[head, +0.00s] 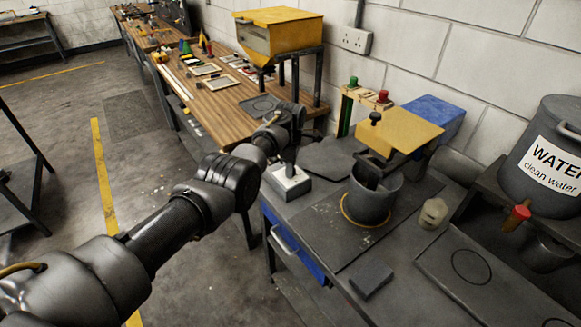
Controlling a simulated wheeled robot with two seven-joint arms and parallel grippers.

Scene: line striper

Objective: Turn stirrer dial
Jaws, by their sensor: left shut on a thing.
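A small grey control box (288,183) with a pale top stands at the left edge of the dark bench. My left gripper (290,163) points down onto the top of this box and is shut at the stirrer dial, which the fingers mostly hide. The dial's angle cannot be read. A dark grey pot (371,201) stands right of the box inside a yellow ring, with a dark paddle-like piece in it. A yellow plate (405,131) and a blue housing (436,113) sit above and behind the pot. My right gripper is not in view.
Red (383,96) and green (353,82) buttons stand behind the pot. A pale jar (433,213) and a dark block (371,281) are on the bench. A water tank (545,160) stands at right. A wooden workbench (215,117) with a yellow hopper (278,35) is behind.

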